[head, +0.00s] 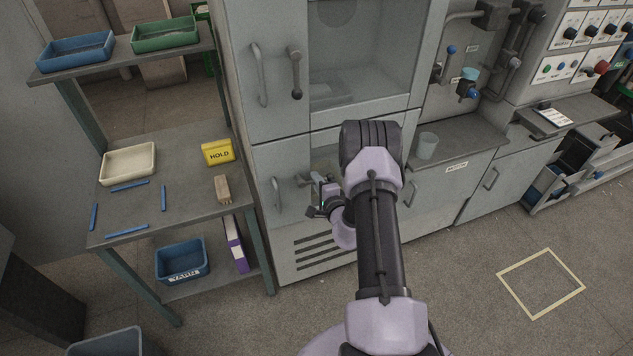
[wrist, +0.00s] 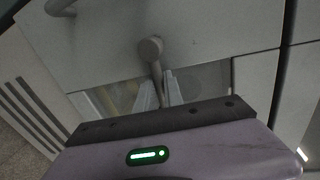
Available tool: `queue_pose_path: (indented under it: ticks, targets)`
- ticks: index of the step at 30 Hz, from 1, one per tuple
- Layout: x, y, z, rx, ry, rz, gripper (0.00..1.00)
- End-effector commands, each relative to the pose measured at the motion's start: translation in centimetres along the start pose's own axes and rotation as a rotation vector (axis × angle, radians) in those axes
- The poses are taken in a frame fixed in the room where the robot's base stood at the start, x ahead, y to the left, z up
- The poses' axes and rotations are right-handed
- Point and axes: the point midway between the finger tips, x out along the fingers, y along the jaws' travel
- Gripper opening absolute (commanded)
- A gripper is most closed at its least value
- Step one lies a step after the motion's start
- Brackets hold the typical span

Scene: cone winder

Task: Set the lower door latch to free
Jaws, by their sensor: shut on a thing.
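The lower door latch (wrist: 151,50) is a grey lever with a round pivot on the pale grey lower door (wrist: 110,60). In the wrist view the lever runs from its pivot down between the two fingers of my gripper (wrist: 159,92). My gripper is shut on the lever, and its body hides the lever's end. In the head view my gripper (head: 318,184) is at the lower door (head: 285,159), right of the door's bar handle (head: 277,193). My arm hides part of this door. The latch's exact setting cannot be read.
The upper door has its own bar handle (head: 258,75) and lever latch (head: 296,73). A bench (head: 190,200) with a yellow HOLD sign (head: 218,152), a cream tray (head: 127,163) and a wooden block (head: 222,188) stands on the left. The floor at right is clear around a yellow outlined square (head: 541,283).

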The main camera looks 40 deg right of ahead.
Motion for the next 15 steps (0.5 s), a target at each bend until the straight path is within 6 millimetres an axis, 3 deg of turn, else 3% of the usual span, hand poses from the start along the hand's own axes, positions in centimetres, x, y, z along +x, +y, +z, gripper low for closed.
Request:
queue_pose_path:
  ticks: [7, 8, 11, 15]
  targets:
    - [0.03, -0.09, -0.03, 0.001, 0.001, -0.002, 0.0]
    - [0.03, -0.09, -0.03, 0.001, 0.001, -0.002, 0.14]
    - [0.02, -0.08, -0.03, 0.001, 0.0, -0.002, 0.34]
    - [0.02, -0.05, -0.02, 0.001, 0.0, -0.001, 0.34]
